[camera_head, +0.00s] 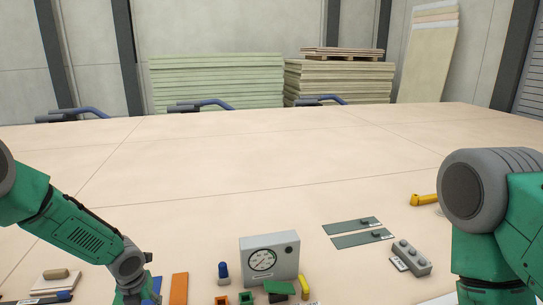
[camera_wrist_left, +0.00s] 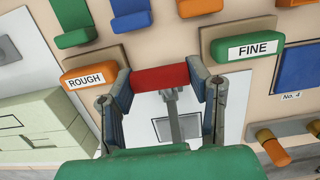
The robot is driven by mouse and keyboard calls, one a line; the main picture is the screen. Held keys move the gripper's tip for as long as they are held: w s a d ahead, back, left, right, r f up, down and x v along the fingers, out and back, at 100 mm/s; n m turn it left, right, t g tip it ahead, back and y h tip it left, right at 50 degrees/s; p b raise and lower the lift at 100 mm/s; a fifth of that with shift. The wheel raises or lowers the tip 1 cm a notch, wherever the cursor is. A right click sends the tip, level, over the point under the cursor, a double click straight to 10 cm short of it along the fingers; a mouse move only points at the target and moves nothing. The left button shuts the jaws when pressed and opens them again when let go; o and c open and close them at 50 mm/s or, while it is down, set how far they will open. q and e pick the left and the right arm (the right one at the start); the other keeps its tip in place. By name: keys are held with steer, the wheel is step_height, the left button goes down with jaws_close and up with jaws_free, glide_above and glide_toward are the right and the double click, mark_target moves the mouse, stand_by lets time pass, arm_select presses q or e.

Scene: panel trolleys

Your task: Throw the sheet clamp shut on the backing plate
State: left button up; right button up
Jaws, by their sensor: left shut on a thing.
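In the left wrist view a red bar-shaped grip (camera_wrist_left: 160,78) tops a grey metal lever (camera_wrist_left: 172,108), which looks like the sheet clamp's handle. My left gripper (camera_wrist_left: 161,85) has a finger at each end of the red grip and is shut on it. A pale plate (camera_wrist_left: 142,112) with a dark-outlined rectangle lies behind the lever; it may be the backing plate. The clamp's lower part is hidden by my gripper. In the head view my left gripper (camera_head: 136,296) is cut off at the bottom edge, and the clamp cannot be made out. My right gripper is out of view.
An orange ROUGH block (camera_wrist_left: 88,68) and a green FINE block (camera_wrist_left: 243,47) flank the clamp closely. A gauge box (camera_head: 268,258), green strips (camera_head: 362,239) and a grey knobbed block (camera_head: 411,256) sit on the near surface.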

arm_select(q)
steer(key=shift+w+r, duration=0.2)
steer(key=shift+w, duration=0.15)
steer(key=shift+w+a+f+b, duration=0.2)
steer(key=shift+w+f+b, duration=0.35)
steer(key=shift+f+b, duration=0.25)
steer(key=shift+w+f+b, duration=0.15)
steer(key=shift+f+b, duration=0.4)
steer(key=shift+b, duration=0.2)
steer(key=shift+w+a+f, duration=0.1)
steer(key=shift+w+f, duration=0.1)
steer(key=shift+f, duration=0.1)
